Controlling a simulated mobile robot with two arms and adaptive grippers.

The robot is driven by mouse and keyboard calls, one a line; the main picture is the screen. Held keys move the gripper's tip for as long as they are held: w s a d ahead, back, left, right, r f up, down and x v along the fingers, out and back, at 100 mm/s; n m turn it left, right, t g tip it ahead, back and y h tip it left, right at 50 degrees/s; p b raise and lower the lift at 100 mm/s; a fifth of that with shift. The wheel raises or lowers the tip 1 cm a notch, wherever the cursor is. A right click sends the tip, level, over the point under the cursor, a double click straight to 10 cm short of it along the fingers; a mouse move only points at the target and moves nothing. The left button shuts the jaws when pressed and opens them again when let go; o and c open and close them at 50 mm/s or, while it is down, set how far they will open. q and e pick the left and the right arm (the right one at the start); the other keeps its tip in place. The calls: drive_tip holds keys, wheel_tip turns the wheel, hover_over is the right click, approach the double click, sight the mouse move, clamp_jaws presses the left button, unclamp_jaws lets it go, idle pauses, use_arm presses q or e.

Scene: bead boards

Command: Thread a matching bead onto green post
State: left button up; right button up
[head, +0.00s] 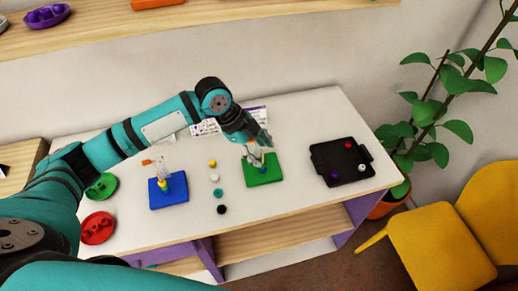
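A green board (272,179) lies on the white table right of centre. My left gripper (257,161) points down over it, at its post position. The fingers look pale and small, and I cannot tell whether they are open or hold a bead. A blue spot (262,170), perhaps a bead, shows on the green board just below the fingers. The green post itself is mostly hidden by the gripper. Loose beads stand in a column left of the board: yellow (212,163), white (214,178), teal (218,193) and black (222,209). My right gripper is not in view.
A blue board (180,197) with a post and a yellow bead stands to the left. A black tray (328,160) with 3 beads lies to the right. Green (101,186) and red (97,228) dishes sit at the far left. A printed sheet (207,127) lies behind my arm.

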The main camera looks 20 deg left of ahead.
use_arm(q)
drive_tip(key=v, duration=1.2)
